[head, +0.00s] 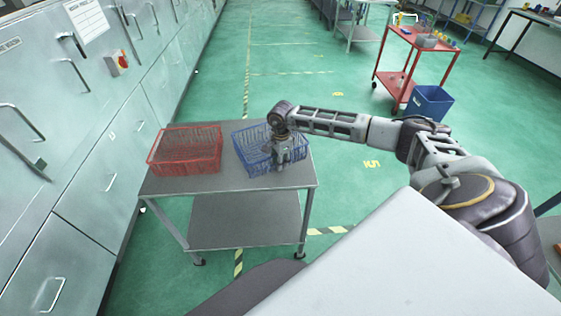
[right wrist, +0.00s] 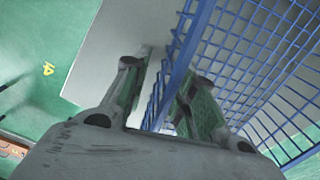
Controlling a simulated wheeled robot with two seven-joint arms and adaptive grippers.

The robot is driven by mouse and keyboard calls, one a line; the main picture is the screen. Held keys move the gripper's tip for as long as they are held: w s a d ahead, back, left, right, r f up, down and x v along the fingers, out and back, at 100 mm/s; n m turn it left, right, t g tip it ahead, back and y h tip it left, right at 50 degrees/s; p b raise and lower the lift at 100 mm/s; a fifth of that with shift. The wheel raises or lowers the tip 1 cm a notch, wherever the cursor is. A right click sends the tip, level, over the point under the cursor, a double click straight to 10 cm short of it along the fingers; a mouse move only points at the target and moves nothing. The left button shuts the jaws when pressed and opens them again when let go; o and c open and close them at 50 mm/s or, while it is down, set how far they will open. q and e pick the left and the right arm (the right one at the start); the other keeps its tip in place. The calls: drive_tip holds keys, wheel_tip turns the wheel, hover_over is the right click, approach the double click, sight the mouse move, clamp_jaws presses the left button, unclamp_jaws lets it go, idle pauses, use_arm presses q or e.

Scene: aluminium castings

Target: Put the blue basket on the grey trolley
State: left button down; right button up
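The blue basket (head: 248,142), made of open mesh, stands upright on the back right part of the grey trolley's top (head: 232,183). My right gripper (head: 282,166) points down at the basket's right side. In the right wrist view the right gripper (right wrist: 165,85) is open, with one finger on each side of the blue mesh wall (right wrist: 230,50). A gap shows between the fingers and the wall. The arm and gripper hide part of the basket's right side in the head view. My left gripper is not in view.
A red mesh basket (head: 185,150) stands on the left part of the same trolley. Grey cabinets (head: 95,175) line the left side. A red trolley (head: 404,62) and a blue bin (head: 430,103) stand at the back right. Green floor (head: 290,70) lies open behind the trolley.

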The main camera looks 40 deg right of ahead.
drive_tip(key=shift+r, duration=0.1)
drive_tip(key=shift+r, duration=0.2)
wheel_tip(320, 180, up, 12)
drive_tip(key=b, duration=0.1)
drive_tip(key=shift+s+f, duration=0.15)
idle(0.3)
idle(0.5)
